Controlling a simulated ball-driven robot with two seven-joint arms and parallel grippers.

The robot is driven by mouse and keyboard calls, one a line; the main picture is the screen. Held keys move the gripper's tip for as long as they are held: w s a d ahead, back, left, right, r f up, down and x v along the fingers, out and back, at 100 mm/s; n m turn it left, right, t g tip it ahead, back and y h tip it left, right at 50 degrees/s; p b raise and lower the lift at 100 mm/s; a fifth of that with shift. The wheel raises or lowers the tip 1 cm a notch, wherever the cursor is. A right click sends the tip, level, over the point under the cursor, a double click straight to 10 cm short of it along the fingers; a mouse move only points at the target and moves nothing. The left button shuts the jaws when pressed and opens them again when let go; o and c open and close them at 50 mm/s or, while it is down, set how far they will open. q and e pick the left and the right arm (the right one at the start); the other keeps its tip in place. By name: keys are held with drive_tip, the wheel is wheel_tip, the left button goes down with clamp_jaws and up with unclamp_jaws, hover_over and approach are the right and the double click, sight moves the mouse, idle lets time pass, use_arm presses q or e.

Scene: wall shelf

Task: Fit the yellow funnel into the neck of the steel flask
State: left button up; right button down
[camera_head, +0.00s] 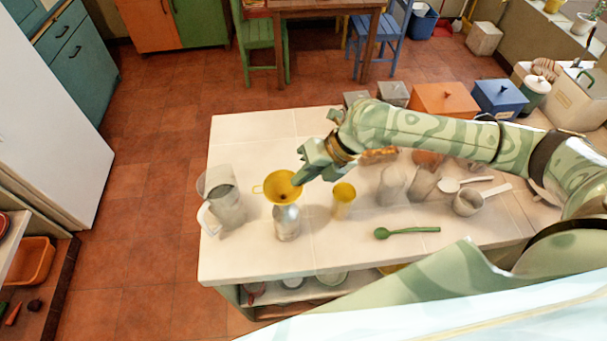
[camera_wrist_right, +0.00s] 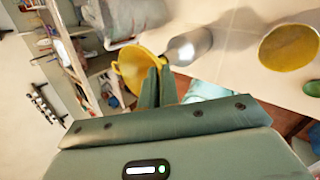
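The yellow funnel (camera_head: 283,186) is over the top of the steel flask (camera_head: 287,224), wide mouth up. The flask stands upright near the table's front edge. The funnel (camera_wrist_right: 129,68) and flask (camera_wrist_right: 190,46) also show in the right wrist view, with the spout end at the flask's neck. How far the spout is inside cannot be told. My right gripper (camera_head: 299,180) reaches in from the right, its fingertips at the funnel's right rim. In the right wrist view its fingers (camera_wrist_right: 158,82) are close together on the rim. My left gripper is out of view.
A clear jug (camera_head: 227,207) stands left of the flask and a yellow cup (camera_head: 343,200) to its right. A green spoon (camera_head: 407,232) lies at the front. Clear vessels and scoops stand further right. Canisters and boxes (camera_head: 444,99) line the back right.

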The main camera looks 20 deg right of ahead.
drive_tip(key=shift+f+b, duration=0.3)
drive_tip(key=shift+f, duration=0.2)
drive_tip(key=c, duration=1.6)
unclamp_jaws()
drive_tip(key=shift+o, duration=0.2)
drive_tip(key=v, duration=1.6)
drive_tip(key=shift+d+r, duration=0.15)
drive_tip(key=shift+r, duration=0.05)
drive_tip(key=shift+f, duration=0.1)
